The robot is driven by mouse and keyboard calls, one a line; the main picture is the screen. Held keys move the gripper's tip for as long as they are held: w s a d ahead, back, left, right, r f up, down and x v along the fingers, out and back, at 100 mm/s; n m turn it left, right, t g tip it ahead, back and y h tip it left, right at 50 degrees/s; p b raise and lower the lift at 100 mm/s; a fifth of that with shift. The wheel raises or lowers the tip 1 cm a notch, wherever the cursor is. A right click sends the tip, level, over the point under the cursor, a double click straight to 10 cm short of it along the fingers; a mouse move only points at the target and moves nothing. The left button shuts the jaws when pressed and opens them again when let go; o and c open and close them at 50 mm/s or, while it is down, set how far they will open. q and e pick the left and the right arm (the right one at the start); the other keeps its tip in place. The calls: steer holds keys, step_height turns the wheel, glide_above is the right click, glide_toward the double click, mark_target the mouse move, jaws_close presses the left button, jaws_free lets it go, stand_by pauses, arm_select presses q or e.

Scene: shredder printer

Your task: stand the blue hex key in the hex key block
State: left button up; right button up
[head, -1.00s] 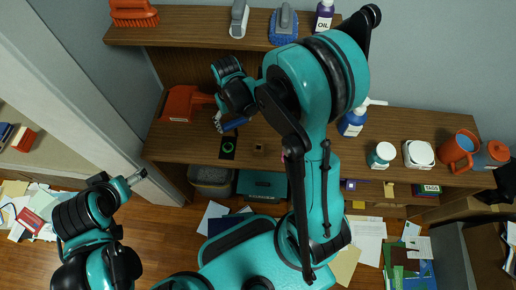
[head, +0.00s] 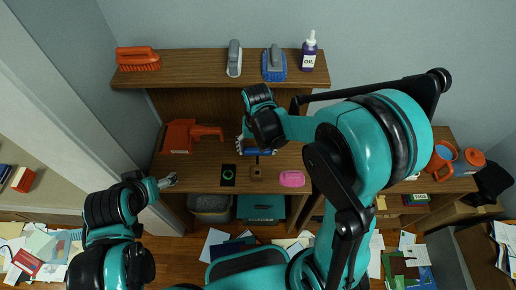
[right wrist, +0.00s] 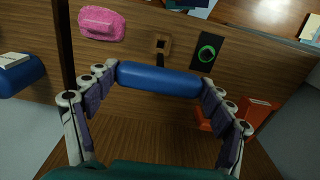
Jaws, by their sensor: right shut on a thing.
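The blue hex key (right wrist: 160,79) has a thick blue handle, held crosswise between the fingers of my right gripper (right wrist: 158,88) in the right wrist view. A short dark shaft shows at the middle of the handle, pointing toward the hex key block (right wrist: 160,44), a small brown block with a square opening. In the head view my right gripper (head: 248,148) is just behind the block (head: 256,173), and a bit of the blue handle (head: 262,152) shows. I cannot tell whether the shaft touches the block. My left gripper (head: 167,181) is near the desk's left front edge, apparently empty.
A black pad with a green ring (head: 228,175) lies left of the block, and a pink object (head: 291,179) lies to its right. An orange-red tool (head: 182,137) is at the back left. A shelf (head: 200,84) with brushes and an oil bottle (head: 309,52) is above.

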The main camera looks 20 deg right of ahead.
mark_target(257, 159)
steer(key=shift+f+b, duration=2.55)
steer(key=shift+f, duration=0.35)
steer(key=shift+f, duration=0.15)
steer(key=shift+f+b, duration=2.35)
steer(key=shift+f, duration=0.05)
steer(key=o, duration=1.8)
